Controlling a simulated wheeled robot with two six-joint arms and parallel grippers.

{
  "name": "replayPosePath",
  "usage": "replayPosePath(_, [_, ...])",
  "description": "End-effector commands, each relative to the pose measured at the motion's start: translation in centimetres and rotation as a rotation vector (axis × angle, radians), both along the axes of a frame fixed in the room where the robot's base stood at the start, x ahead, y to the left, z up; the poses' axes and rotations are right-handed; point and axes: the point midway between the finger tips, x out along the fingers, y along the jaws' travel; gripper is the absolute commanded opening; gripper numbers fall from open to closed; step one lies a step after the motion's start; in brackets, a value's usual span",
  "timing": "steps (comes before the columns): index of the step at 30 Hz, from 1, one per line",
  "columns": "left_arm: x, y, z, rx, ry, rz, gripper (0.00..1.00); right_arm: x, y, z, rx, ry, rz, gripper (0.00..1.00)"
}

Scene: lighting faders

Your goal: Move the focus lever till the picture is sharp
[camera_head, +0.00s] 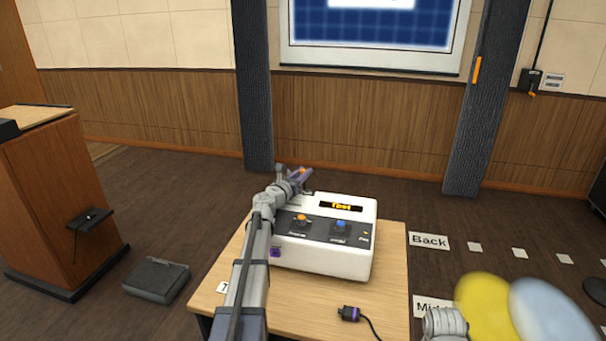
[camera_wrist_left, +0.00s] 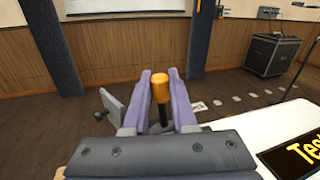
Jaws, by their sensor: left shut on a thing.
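My left gripper (camera_head: 304,176) is at the back left of the white projector-like box (camera_head: 330,264). In the left wrist view its two purple fingers (camera_wrist_left: 160,98) are shut on the orange-tipped focus lever (camera_wrist_left: 160,89), with the orange knob between them and a dark stem below. The projected picture (camera_head: 372,26) on the screen is a blue grid with a white patch, and its lines and edges look soft. The box has a display reading "Test" (camera_head: 341,207), an orange knob (camera_head: 301,219) and a blue knob (camera_head: 341,225). My right gripper's fingers are not visible.
Blurred yellow (camera_head: 487,307) and pale blue (camera_head: 548,312) discs fill the lower right. A lectern (camera_head: 62,205) stands left. Dark pillars flank the screen.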

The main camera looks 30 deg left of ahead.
Motion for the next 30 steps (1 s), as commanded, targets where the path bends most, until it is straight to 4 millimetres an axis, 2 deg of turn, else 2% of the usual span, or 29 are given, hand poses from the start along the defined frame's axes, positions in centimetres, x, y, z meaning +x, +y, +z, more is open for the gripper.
replayPosePath(7, [0.3, -1.6, 0.3, 0.138, 0.033, -0.001, 0.0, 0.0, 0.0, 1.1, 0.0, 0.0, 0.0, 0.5])
replayPosePath(14, [0.4, -1.6, 0.0, 0.154, 0.037, 0.0, 0.0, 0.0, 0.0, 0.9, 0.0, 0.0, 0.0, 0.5])
replayPosePath(15, [0.4, -1.6, 0.0, 0.154, 0.037, 0.0, 0.26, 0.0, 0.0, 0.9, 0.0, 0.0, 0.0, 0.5])
replayPosePath(21, [0.4, -1.6, 0.0, 0.153, 0.037, 0.0, 0.48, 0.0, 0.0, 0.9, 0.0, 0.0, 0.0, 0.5])
replayPosePath(23, [0.4, -1.6, 0.0, 0.153, 0.037, 0.0, 0.55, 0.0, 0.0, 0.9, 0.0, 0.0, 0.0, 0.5])
replayPosePath(30, [0.4, -1.6, 0.0, 0.153, 0.037, 0.0, 0.55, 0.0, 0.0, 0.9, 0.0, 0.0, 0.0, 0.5])
